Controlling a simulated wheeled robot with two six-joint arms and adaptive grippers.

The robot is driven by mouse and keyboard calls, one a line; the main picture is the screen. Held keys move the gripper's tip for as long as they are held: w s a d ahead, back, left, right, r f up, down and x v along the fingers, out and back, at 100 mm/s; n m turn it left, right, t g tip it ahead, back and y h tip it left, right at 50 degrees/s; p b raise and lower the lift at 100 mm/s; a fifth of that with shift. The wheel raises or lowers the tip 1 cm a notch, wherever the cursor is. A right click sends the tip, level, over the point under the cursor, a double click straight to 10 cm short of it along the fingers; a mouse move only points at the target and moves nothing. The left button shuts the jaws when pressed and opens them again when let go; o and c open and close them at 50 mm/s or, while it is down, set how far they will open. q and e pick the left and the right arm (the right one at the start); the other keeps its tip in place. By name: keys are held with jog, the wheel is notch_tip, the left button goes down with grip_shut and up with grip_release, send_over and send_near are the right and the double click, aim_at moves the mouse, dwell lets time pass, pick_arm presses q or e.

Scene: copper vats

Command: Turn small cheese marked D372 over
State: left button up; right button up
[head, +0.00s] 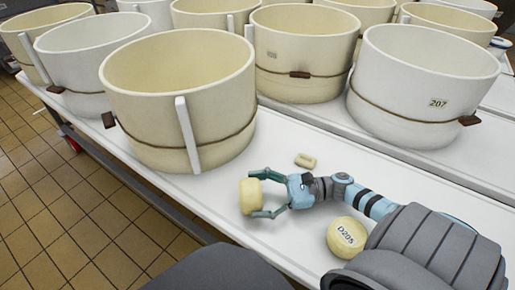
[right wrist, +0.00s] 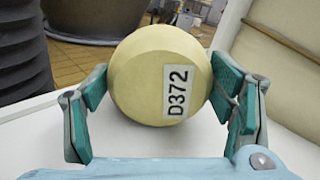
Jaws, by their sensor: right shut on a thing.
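The small cheese marked D372 (head: 249,197) is pale yellow and round, near the front edge of the white table. In the right wrist view the cheese (right wrist: 140,75) turns its labelled face toward the camera, with the D372 label reading sideways. My right gripper (head: 264,195) is shut on the cheese, with one teal finger on each side. The wrist view shows both finger pads (right wrist: 160,95) against its sides. I cannot tell whether the cheese touches the table. My left gripper is not in view.
A second cheese marked D205 (head: 346,237) lies label up beside my right arm. A small beige oblong piece (head: 305,160) lies behind the gripper. Large cream and white tubs (head: 185,95) stand behind, one marked 207 (head: 425,80). The white table (head: 225,195) drops off at the front left.

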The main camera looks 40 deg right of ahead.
jog(key=o, duration=1.8)
jog(key=shift+c, duration=0.2)
jog(key=v, duration=1.2)
